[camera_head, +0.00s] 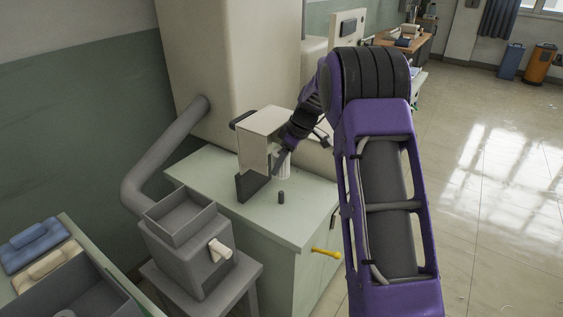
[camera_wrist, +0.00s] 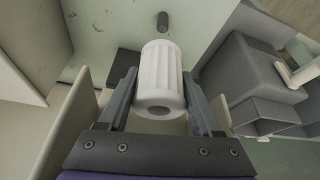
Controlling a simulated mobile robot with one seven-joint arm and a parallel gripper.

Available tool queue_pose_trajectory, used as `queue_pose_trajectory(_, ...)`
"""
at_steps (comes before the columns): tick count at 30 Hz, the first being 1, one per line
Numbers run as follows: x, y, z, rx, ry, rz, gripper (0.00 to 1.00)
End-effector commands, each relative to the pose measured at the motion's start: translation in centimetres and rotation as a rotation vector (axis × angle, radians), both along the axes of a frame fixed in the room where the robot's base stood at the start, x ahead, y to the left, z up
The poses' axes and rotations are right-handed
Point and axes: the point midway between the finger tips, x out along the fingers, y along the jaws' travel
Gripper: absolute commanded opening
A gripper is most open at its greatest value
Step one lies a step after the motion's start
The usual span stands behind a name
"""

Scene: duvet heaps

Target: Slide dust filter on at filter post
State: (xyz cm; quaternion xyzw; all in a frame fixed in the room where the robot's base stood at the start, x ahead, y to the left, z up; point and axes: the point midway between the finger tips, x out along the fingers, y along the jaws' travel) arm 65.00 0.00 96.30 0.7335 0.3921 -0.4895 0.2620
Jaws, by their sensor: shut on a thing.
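The dust filter (camera_wrist: 161,68) is a white ribbed cylinder with a round hole in its near end. My gripper (camera_wrist: 160,80) is shut on it, with one finger along each side. In the head view, the filter (camera_head: 284,166) shows partly behind my gripper (camera_head: 279,160), close over the pale green counter. A short dark upright peg (camera_head: 281,197), which looks like the filter post, stands on the counter nearer the camera. In the wrist view, the peg (camera_wrist: 163,20) lies beyond the filter's far end, and the two appear apart. The filter's far opening is hidden.
A cream housing with a dark base (camera_head: 250,185) stands left of my gripper on the counter (camera_head: 230,211). A large cream cabinet (camera_head: 232,60) is behind. A grey hopper machine (camera_head: 186,245) stands at front left. A yellow handle (camera_head: 326,253) sticks out at the counter's front.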

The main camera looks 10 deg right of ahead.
Motion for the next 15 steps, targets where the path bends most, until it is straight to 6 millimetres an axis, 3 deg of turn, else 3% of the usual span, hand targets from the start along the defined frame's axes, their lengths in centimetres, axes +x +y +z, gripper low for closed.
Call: queue_pose_trajectory(15,0.0,0.0,-4.0,-0.001,0.001,-0.001,0.08)
